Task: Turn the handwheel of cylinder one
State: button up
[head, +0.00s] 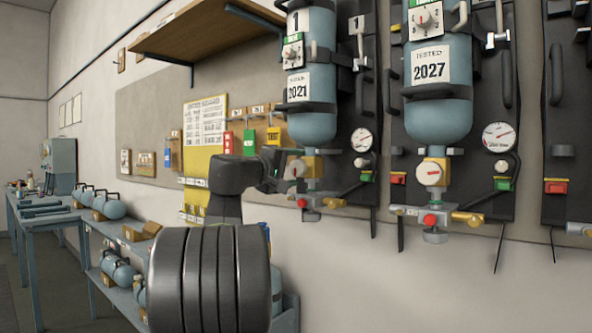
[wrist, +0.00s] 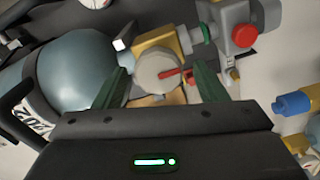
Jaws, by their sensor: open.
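Cylinder one (head: 312,116) is a blue-grey bottle on a dark wall panel, with a "1" plate and a "2021" test label. It also shows large at the left of the wrist view (wrist: 80,68). Its handwheel (wrist: 157,73) is a pale round knob with a red mark, on a brass valve body (wrist: 162,42). In the head view the handwheel (head: 297,168) is partly hidden by my gripper (head: 284,168). In the wrist view my gripper (wrist: 163,82) is open, with one dark green finger on each side of the handwheel. I cannot tell whether either finger touches it.
A second cylinder (head: 437,80) labelled 2027 hangs to the right. A pressure gauge (head: 361,139) sits beside cylinder one. A wooden shelf (head: 205,28) juts out above left.

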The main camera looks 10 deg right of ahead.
jog(key=v, duration=1.2)
jog(key=shift+s, duration=0.25)
jog(key=x, duration=1.3)
jog(key=shift+w+d, duration=0.2)
jog(key=shift+w, duration=0.2)
jog(key=shift+s+a, duration=0.1)
jog(key=shift+a, duration=0.05)
